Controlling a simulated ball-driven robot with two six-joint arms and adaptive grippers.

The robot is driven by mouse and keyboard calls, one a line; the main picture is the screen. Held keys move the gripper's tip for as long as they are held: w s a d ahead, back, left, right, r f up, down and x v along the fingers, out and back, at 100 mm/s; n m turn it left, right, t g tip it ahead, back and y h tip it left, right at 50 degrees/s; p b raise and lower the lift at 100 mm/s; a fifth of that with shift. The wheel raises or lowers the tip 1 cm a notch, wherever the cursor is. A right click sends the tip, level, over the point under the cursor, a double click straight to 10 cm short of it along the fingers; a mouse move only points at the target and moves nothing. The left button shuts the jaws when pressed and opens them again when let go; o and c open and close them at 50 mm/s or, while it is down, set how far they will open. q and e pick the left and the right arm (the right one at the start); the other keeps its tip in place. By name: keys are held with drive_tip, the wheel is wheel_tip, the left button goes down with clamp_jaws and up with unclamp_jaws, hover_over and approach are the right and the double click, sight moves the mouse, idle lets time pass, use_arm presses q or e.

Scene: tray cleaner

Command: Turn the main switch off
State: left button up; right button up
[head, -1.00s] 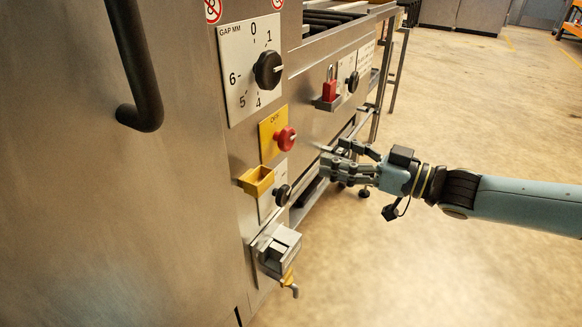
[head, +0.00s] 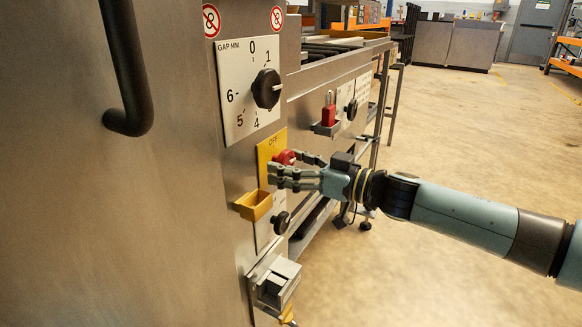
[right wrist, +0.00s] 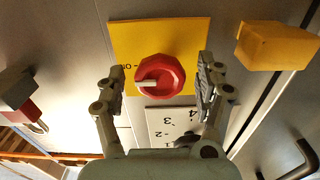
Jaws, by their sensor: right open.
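The main switch is a red knob (head: 285,157) on a yellow plate (head: 265,152) marked OFF at its top in the head view. In the right wrist view, the red knob (right wrist: 160,78) sits between my fingers, its white pointer turned left toward small lettering that seems to read ON. My right gripper (head: 290,171) is open at the knob, partly hiding it in the head view. In the right wrist view my right gripper (right wrist: 160,84) has one finger on each side of the knob, with gaps visible. My left gripper is not in view.
A black gap knob (head: 266,88) is above the switch. A yellow box (head: 254,205) juts out below it, with a small black knob (head: 281,223) and a grey boxy fitting (head: 277,283) lower down. Open floor lies right.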

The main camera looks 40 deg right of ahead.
drive_tip(key=c, duration=1.1)
